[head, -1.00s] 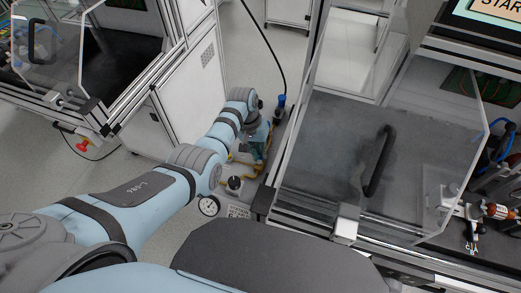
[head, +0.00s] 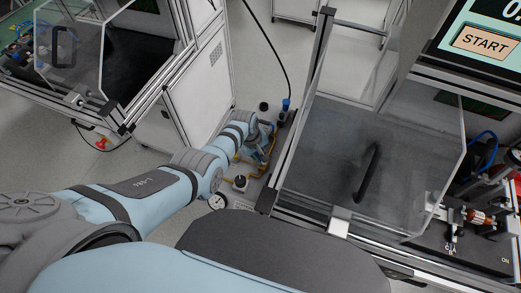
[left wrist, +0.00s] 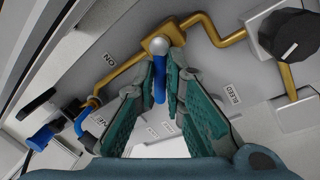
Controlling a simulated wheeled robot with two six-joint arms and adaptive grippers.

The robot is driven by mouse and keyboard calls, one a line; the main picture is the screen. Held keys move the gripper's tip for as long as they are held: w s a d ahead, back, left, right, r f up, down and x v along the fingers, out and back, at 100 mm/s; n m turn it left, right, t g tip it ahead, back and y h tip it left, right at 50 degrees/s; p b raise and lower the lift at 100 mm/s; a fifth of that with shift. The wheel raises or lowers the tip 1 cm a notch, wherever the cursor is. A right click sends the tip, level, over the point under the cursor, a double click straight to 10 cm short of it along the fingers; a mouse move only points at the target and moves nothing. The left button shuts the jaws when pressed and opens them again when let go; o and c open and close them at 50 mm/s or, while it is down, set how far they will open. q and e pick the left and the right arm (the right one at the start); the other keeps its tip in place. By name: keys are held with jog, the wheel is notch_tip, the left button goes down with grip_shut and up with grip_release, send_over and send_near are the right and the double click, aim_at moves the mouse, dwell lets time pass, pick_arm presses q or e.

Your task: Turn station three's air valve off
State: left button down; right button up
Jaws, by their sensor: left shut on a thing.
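The air valve (left wrist: 159,44) is a brass body with a round silver cap on a brass pipe, in the left wrist view. In the head view my left gripper (head: 259,143) is small and low beside the stand, over the brass piping (head: 268,163); the handle cannot be made out there. My right gripper is out of view.
A gauge (head: 217,202) sits near my forearm. The bench with a clear guard and black handle (head: 368,172) stands close on the right; a white cabinet (head: 200,85) is behind.

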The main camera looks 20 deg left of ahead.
pick_arm(q)
jog(key=n+p, duration=0.1)
jog(key=n, duration=0.2)
jog(key=shift+s+a+r+n+y+p, duration=0.1)
jog(key=shift+s+r+n+y+p, duration=0.05)
jog(key=shift+s+n+y+p, duration=0.2)
jog(key=shift+s+n+t+y+p, duration=0.15)
jog(key=shift+s+n+p, duration=0.05)
jog(key=shift+n, duration=0.7)
jog(key=shift+s+n+t+y+p, duration=0.1)
jog(key=shift+s+n+t+p, duration=0.05)
jog(key=shift+n, duration=0.7)
jog(key=c, duration=1.7)
grip_release()
jog(key=shift+o, duration=0.2)
notch_tip(320, 180, up, 12)
jog(key=s, duration=0.2)
jog(key=shift+s+f, duration=0.25)
jog(key=shift+a, duration=0.1)
